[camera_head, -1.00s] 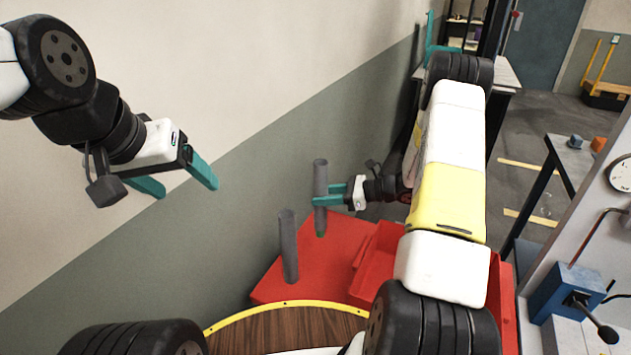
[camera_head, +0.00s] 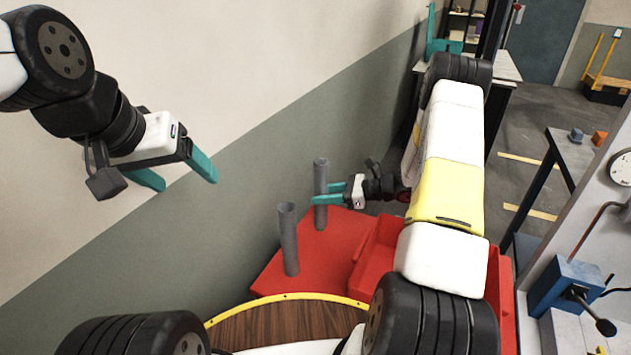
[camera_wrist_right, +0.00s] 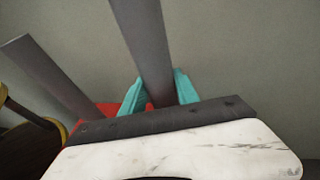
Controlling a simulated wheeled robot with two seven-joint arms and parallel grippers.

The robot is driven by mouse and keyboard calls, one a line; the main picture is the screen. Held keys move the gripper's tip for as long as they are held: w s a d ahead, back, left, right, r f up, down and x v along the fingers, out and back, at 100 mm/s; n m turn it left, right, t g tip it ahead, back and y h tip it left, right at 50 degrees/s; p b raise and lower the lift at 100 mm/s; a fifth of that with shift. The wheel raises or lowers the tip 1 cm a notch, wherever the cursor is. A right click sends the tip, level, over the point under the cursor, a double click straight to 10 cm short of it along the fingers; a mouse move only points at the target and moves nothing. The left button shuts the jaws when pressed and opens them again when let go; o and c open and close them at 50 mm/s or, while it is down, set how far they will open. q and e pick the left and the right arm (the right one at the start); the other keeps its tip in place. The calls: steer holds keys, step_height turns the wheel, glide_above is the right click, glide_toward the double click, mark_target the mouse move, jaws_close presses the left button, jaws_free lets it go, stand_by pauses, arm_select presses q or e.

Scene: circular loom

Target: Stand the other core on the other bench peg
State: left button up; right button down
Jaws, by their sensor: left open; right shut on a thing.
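A grey core (camera_head: 320,183) stands upright over the red bench (camera_head: 335,264) at its back, between the teal fingers of my right gripper (camera_head: 328,195). The right gripper is shut on this core, which also shows in the right wrist view (camera_wrist_right: 143,45). The core's lower end is at the bench top; whether a peg is inside it cannot be seen. A second grey core (camera_head: 289,240) stands upright on the bench, nearer and to the left, apart from the gripper. My left gripper (camera_head: 178,174) is open and empty, high at the left by the wall.
A red bin (camera_head: 377,260) sits on the bench right of the cores. A round wooden top with a yellow rim (camera_head: 285,297) is in front. The wall is close behind and left. A blue vise-like fixture (camera_head: 566,290) is at the right.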

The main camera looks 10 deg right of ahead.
steer(key=shift+f, duration=0.15)
steer(key=c, duration=0.8)
jaws_free()
steer(key=shift+c, duration=0.2)
steer(key=shift+d, duration=0.1)
steer(key=v, duration=0.7)
steer(key=shift+s+d, duration=0.15)
steer(key=shift+d, duration=0.2)
